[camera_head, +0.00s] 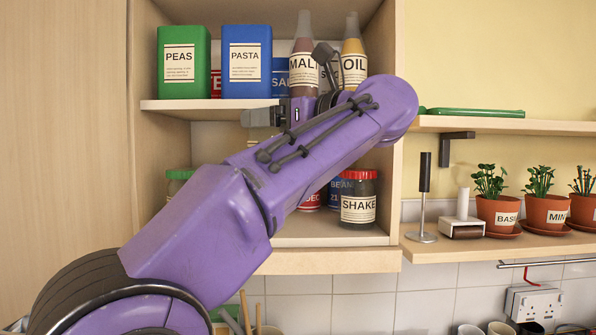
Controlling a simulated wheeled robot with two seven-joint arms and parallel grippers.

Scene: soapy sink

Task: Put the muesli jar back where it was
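No label reading muesli shows in view. A jar with a green lid (179,174) stands at the left of the lower cupboard shelf, mostly hidden behind my purple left arm. A dark jar with a red lid, labelled SHAKE (358,208), stands at the right of that shelf. My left gripper (257,117) is in front of the cupboard just below the upper shelf edge, pointing left. Its fingers are small and seen side-on, so I cannot tell whether they are open or hold anything. My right gripper is not in view.
The upper shelf (205,104) holds a green PEAS box (183,62), a blue PASTA box (247,62), smaller tins and MALT (304,60) and OIL (354,62) bottles. More tins stand on the lower shelf (330,240). Potted herbs (497,212) line the right shelf.

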